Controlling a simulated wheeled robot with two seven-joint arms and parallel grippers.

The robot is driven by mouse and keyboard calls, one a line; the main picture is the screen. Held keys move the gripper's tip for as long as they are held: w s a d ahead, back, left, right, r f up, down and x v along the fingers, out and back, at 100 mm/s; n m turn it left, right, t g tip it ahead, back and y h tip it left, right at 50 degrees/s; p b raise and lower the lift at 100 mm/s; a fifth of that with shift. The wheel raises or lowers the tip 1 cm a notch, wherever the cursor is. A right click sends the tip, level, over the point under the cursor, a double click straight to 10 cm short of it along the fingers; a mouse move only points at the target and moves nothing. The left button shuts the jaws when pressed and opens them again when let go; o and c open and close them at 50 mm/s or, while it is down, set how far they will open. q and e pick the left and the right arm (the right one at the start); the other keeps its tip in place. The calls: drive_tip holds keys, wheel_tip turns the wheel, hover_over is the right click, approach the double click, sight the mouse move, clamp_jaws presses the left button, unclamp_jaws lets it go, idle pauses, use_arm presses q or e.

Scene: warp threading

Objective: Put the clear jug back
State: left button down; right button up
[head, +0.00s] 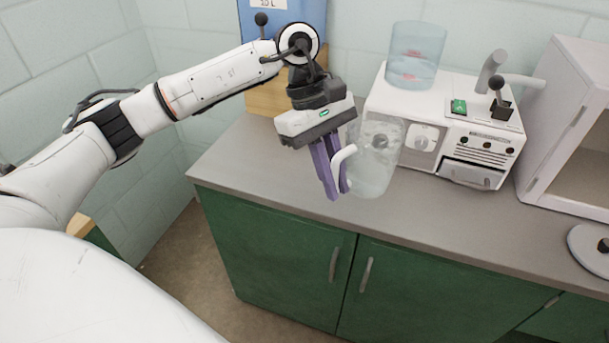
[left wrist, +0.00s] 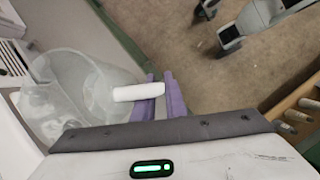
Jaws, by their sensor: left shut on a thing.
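The clear jug (head: 378,160) is see-through with a white handle, and it hangs about upright in front of the white machine (head: 432,135). My left gripper (head: 336,190) has its purple fingers shut on the jug's white handle. In the left wrist view the jug (left wrist: 75,95) lies left of the fingers, and the handle (left wrist: 138,92) reaches to my left gripper (left wrist: 170,95). My right gripper is not in view.
A bluish clear tank (head: 416,55) stands on top of the machine. The grey counter (head: 245,160) is bare at the left, above green cabinets (head: 280,255). A white open-fronted box (head: 575,120) and a round metal plate (head: 590,250) are at the right. A blue container (head: 325,15) stands behind my arm.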

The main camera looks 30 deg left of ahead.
sight(349, 131)
use_arm(q)
drive_tip(key=w+n+t, duration=0.1)
drive_tip(key=w+n, duration=0.1)
drive_tip(key=n, duration=0.1)
drive_tip(key=w+a+n+t+b, duration=0.1)
drive_tip(key=w+n, duration=0.1)
drive_tip(key=n, duration=0.2)
drive_tip(key=w+n+t+y, duration=0.1)
drive_tip(key=w+n+t, duration=0.1)
drive_tip(key=n, duration=0.1)
drive_tip(key=shift+w+a+r, duration=0.15)
drive_tip(key=shift+r, duration=0.15)
drive_tip(key=w+a+r+n+t+y+b, duration=0.1)
drive_tip(key=w+a+n+y, duration=0.15)
drive_tip(key=n, duration=0.45)
drive_tip(key=w+a+n+y+b, duration=0.1)
drive_tip(key=w+n+y, duration=0.25)
drive_tip(key=n, duration=0.35)
drive_tip(key=shift+h, duration=0.3)
drive_tip(key=f, duration=0.6)
drive_tip(key=w+f+p, duration=0.1)
drive_tip(key=f, duration=0.2)
drive_tip(key=shift+f, duration=0.15)
drive_tip(key=c, duration=1.8)
unclamp_jaws()
drive_tip(key=shift+s+f, duration=0.1)
